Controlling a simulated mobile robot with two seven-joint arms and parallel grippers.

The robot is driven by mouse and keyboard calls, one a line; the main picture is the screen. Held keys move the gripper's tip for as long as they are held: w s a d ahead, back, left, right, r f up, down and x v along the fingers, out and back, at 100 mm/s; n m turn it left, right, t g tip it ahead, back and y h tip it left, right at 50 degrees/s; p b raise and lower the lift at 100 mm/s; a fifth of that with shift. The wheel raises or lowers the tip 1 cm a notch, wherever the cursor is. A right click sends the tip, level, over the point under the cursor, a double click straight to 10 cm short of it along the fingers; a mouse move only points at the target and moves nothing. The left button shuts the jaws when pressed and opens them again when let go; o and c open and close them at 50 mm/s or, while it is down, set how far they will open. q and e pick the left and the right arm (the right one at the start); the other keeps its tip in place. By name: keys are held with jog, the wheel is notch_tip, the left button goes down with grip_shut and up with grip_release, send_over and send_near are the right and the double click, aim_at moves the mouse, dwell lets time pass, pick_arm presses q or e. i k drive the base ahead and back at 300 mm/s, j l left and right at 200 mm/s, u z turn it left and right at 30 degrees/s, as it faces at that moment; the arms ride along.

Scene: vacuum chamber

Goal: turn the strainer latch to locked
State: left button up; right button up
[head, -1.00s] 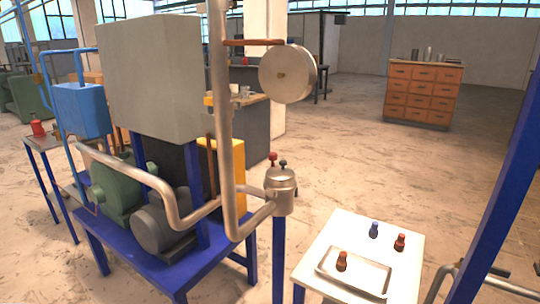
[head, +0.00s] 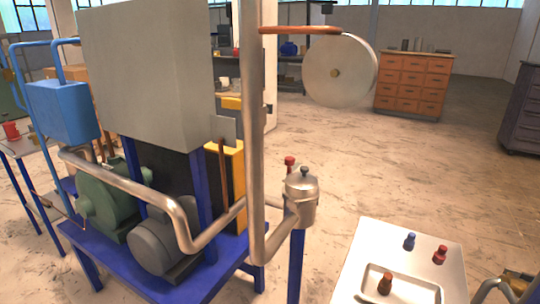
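The strainer (head: 301,205) looks like a small metal pot on a blue post, right of the tall vertical pipe. Its lid carries a small dark knob (head: 304,171). A red knob (head: 289,161) stands up just behind the lid at its left. It may belong to the latch, but I cannot tell whether the latch is locked.
A white table (head: 365,257) at the lower right holds a tray (head: 428,291) and small red, blue and brown knobbed pieces. A blue bench (head: 120,262) carries machinery at left. Open floor lies behind.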

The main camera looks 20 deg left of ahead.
aim_at(289, 161)
jog(key=i+j+u, duration=0.1)
jog(key=j, duration=0.4)
jog(key=i+j+u, duration=0.15)
jog(key=i+j, duration=0.15)
jog(key=j, duration=0.2)
jog(key=i+j+u, duration=0.1)
jog(key=i+j, duration=0.15)
jog(key=j, duration=0.2)
jog(key=i+j+u, duration=0.15)
jog(key=j, duration=0.3)
jog(key=i+j+u, duration=0.1)
jog(key=i+j, duration=0.25)
